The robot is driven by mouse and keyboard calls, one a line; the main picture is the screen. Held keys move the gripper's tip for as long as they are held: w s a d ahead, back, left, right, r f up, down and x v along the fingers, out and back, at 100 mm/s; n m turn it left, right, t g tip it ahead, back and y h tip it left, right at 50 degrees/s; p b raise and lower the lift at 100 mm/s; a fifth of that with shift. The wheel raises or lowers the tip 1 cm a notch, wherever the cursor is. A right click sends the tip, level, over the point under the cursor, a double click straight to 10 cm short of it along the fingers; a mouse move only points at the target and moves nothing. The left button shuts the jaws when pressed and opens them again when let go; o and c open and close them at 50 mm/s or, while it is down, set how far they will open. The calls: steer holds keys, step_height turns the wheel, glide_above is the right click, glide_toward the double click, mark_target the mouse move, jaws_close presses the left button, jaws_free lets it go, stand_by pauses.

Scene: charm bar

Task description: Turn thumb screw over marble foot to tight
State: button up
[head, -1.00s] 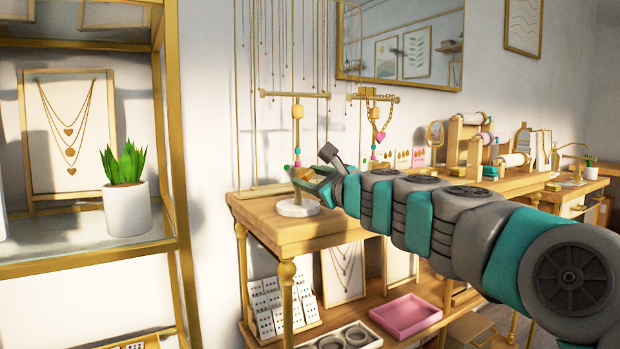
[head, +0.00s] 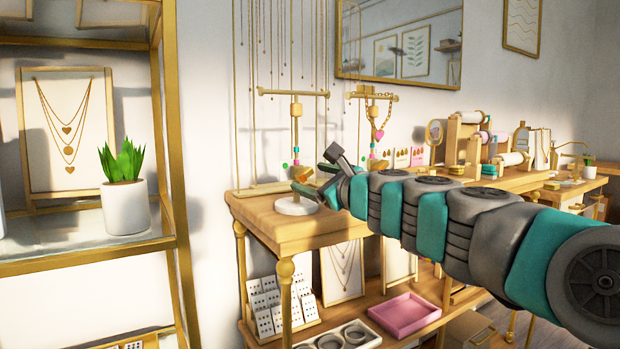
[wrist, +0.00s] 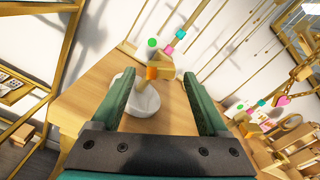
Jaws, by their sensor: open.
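A T-shaped gold stand (head: 295,137) with a round white marble foot (head: 296,206) stands at the left end of the wooden table. In the wrist view, the marble foot (wrist: 141,98) lies ahead, beyond the fingers. An orange piece with a tan block (wrist: 166,68) shows on the post just above the foot; the orange part (wrist: 152,73) looks like the thumb screw. My gripper (wrist: 159,80) is open, with one finger on each side of this piece in the picture. Contact cannot be told. In the head view, my gripper (head: 308,180) partly hides the lower post.
Green, pink and teal beads (wrist: 166,48) show beyond the orange piece. A second stand with a chain and pink heart (head: 379,134) is to the right. Necklaces hang on the wall behind. A shelf with a potted plant (head: 124,190) is at left. The table's front left is bare.

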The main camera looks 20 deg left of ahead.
steer(key=v, duration=0.6)
steer(key=s+d+f+n+g+h, duration=0.4)
steer(key=s+f+n, duration=0.45)
steer(key=f, duration=0.45)
steer(key=s+d+f+n+g+h, duration=0.2)
steer(key=s+d+f+n+g, duration=0.4)
steer(key=s+f, duration=0.5)
steer(key=s+d+f+n+g+h, duration=0.1)
steer(key=s+d+f+h, duration=0.3)
steer(key=s+d+f, duration=0.4)
steer(key=s+d+f+n+g+h, duration=0.2)
steer(key=s+d+f, duration=0.6)
steer(key=d, duration=0.6)
steer(key=s+n+h, duration=0.1)
steer(key=s+n, duration=0.1)
steer(key=shift+s+h, duration=0.3)
steer(key=shift+h, duration=0.1)
steer(key=shift+d+n, duration=0.1)
steer(key=shift+n, duration=0.15)
steer(key=shift+c, duration=0.4)
